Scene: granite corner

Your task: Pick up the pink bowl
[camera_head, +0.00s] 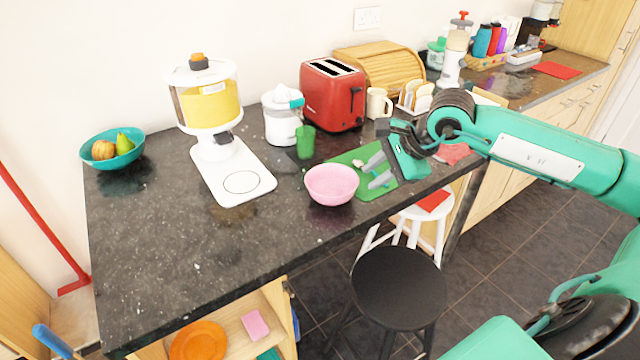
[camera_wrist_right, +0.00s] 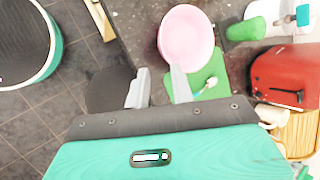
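The pink bowl (camera_head: 331,184) sits upright on the dark granite counter, near its front edge, partly beside a green cutting board (camera_head: 372,190). It also shows in the right wrist view (camera_wrist_right: 186,36), just beyond the fingertips, and looks empty. My right gripper (camera_head: 372,172) is open, with its two grey fingers apart and pointing left toward the bowl, above the green board. In the right wrist view my right gripper (camera_wrist_right: 158,85) has nothing between its fingers. My left gripper is not in view.
A green cup (camera_head: 305,142), a white juicer (camera_head: 282,115) and a red toaster (camera_head: 334,94) stand behind the bowl. A cereal dispenser (camera_head: 213,110) stands to its left. Stools, including a black one (camera_head: 399,290), stand in front. The counter's front left is clear.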

